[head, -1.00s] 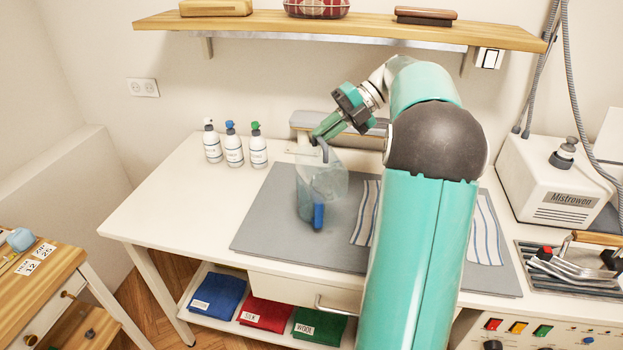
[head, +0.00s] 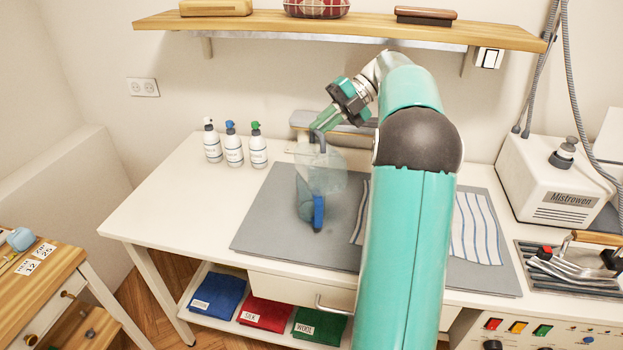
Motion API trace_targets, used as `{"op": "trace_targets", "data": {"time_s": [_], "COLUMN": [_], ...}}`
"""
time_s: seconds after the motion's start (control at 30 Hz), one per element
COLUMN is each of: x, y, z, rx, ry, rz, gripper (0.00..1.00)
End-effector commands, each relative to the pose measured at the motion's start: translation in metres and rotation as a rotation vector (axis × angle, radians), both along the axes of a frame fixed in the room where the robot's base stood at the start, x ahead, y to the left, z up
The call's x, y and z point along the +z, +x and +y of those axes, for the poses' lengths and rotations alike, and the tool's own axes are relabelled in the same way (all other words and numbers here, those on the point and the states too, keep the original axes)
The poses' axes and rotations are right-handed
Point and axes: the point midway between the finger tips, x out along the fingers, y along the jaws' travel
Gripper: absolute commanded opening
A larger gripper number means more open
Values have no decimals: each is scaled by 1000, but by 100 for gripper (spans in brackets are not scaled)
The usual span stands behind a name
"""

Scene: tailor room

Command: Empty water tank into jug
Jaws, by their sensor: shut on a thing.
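My gripper (head: 326,121) is shut on the grey handle of a clear water tank (head: 325,176). It holds the tank above the grey mat, and the tank looks tilted. A jug (head: 304,199) with a blue handle (head: 318,212) stands on the mat, behind and below the tank in the picture. The two see-through bodies overlap in the view, so I cannot tell whether they touch. Water is too faint to make out in either one.
The grey mat (head: 268,230) lies on the white table (head: 165,215), with a striped cloth (head: 476,230) at right. Several spray bottles (head: 233,146) stand at left. A white Mistrowen machine (head: 545,180) stands at right. A wooden shelf (head: 340,25) hangs above.

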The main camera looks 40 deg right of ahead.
Motion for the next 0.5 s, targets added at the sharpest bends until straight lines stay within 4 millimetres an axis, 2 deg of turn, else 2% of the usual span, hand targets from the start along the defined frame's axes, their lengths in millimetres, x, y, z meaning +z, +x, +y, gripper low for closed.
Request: {"op": "trace_targets", "data": {"time_s": [0.5], "x": [1], "y": [6], "z": [-2], "rx": [0], "ry": [13], "rz": [39], "gripper": [0]}}
